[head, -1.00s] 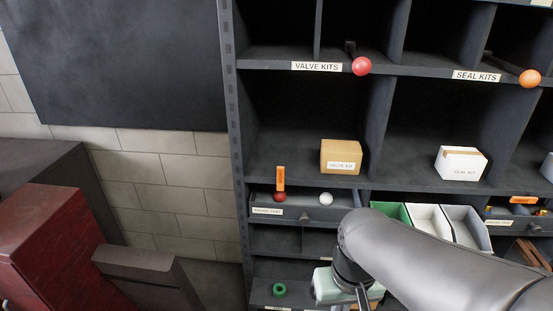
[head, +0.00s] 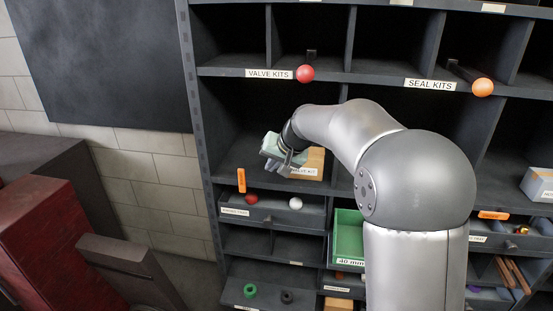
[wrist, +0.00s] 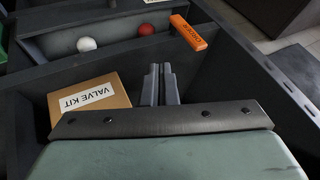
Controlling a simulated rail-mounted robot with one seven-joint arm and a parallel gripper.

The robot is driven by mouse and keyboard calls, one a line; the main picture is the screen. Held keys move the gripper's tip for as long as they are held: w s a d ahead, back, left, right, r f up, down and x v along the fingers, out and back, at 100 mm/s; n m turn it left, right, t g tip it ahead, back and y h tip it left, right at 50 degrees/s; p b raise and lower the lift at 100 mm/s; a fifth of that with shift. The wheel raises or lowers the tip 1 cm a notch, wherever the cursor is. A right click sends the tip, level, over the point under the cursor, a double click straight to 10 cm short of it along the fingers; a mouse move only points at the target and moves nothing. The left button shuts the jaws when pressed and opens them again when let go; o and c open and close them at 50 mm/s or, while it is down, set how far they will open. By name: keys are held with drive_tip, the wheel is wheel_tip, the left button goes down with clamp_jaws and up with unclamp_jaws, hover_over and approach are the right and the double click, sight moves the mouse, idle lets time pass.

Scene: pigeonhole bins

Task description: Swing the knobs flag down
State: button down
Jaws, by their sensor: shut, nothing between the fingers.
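The orange flag (head: 241,181) stands upright at the left end of a shallow drawer (head: 270,215) holding a red ball knob (head: 252,199) and a white ball knob (head: 294,203). In the wrist view the flag (wrist: 188,32) is at the top, just right of the red knob (wrist: 146,29). My gripper (head: 287,169) is above and behind the drawer, in the bay with the valve kit box, to the right of the flag. In the wrist view its fingers (wrist: 161,72) are together and empty, pointing toward the drawer and apart from the flag.
The valve kit box (wrist: 95,103) sits close beside my fingers. A bay side wall (wrist: 262,85) stands on the other side. A green bin (head: 347,236) is right of the drawer. Another orange flag (head: 494,215) lies flat on a drawer at the right.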

sight(242, 181)
drive_tip(key=w+a+f+p, duration=0.2)
drive_tip(key=w+a+f, duration=0.1)
drive_tip(key=a+f, duration=0.1)
drive_tip(key=shift+w+a, duration=0.15)
drive_tip(key=shift+a, duration=0.7)
drive_tip(key=shift+p, duration=0.3)
